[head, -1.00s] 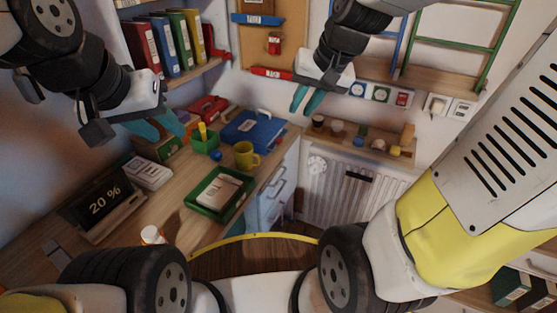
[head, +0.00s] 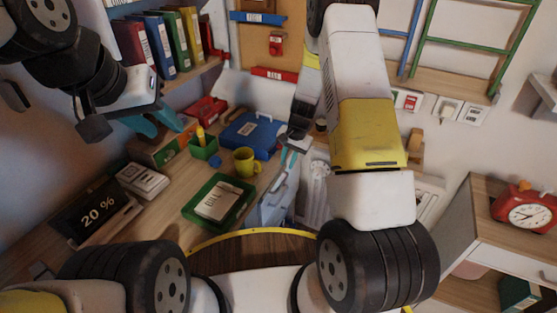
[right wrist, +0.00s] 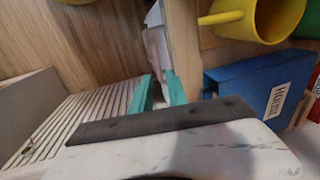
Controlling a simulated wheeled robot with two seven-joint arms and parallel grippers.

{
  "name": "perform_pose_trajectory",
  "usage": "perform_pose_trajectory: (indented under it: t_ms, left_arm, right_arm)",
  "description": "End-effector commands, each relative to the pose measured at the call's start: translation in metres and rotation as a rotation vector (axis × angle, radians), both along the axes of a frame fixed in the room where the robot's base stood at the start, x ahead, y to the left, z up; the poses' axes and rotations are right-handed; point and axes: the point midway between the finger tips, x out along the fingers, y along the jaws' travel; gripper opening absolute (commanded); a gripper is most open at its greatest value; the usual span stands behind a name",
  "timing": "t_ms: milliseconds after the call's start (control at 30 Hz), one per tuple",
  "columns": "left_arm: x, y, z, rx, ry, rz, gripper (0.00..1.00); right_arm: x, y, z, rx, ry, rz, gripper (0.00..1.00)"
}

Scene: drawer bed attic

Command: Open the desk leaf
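The desk (head: 160,215) has a wooden top along the left and middle of the head view. A pale front with handles (head: 270,207) shows below its right edge; I cannot tell which panel is the leaf. My right gripper (head: 288,158) is open at the desk's right edge, beside the blue case, fingers pointing down. In the right wrist view its teal fingers (right wrist: 160,92) are apart, just short of the desk's wooden edge (right wrist: 183,45) and a pale part beside it (right wrist: 156,45). Contact cannot be told. My left gripper (head: 155,122) is open and empty above the desk's back left.
On the desk are a blue case (head: 252,134), a yellow mug (head: 246,161), a green tray (head: 216,202) and a dark display (head: 95,212). A red clock (head: 525,208) stands on a cabinet at right.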

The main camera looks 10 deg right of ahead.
Motion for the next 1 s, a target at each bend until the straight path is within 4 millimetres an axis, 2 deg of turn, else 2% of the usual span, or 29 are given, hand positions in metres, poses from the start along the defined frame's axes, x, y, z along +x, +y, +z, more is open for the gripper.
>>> perform_pose_trajectory:
  t_ms: [33, 267, 600, 800, 1000]
  left_arm:
    - [0.000, 0.000, 0.000, 0.000, 0.000, 0.000, 0.36]
    - [0.000, 0.000, 0.000, 0.000, 0.000, 0.000, 0.36]
    - [0.000, 0.000, 0.000, 0.000, 0.000, 0.000, 0.36]
    - [0.000, 0.000, 0.000, 0.000, 0.000, 0.000, 0.36]
    - [0.000, 0.000, 0.000, 0.000, 0.000, 0.000, 0.36]
  right_arm:
    - [0.000, -0.001, -0.009, -0.003, 0.008, -0.006, 0.20]
    - [0.001, 0.001, -0.035, -0.006, 0.016, -0.014, 0.20]
    - [0.007, 0.009, -0.084, -0.006, 0.014, -0.014, 0.20]
    - [0.008, 0.011, -0.094, -0.007, 0.014, -0.014, 0.20]
    - [0.008, 0.011, -0.094, -0.006, 0.013, -0.014, 0.20]
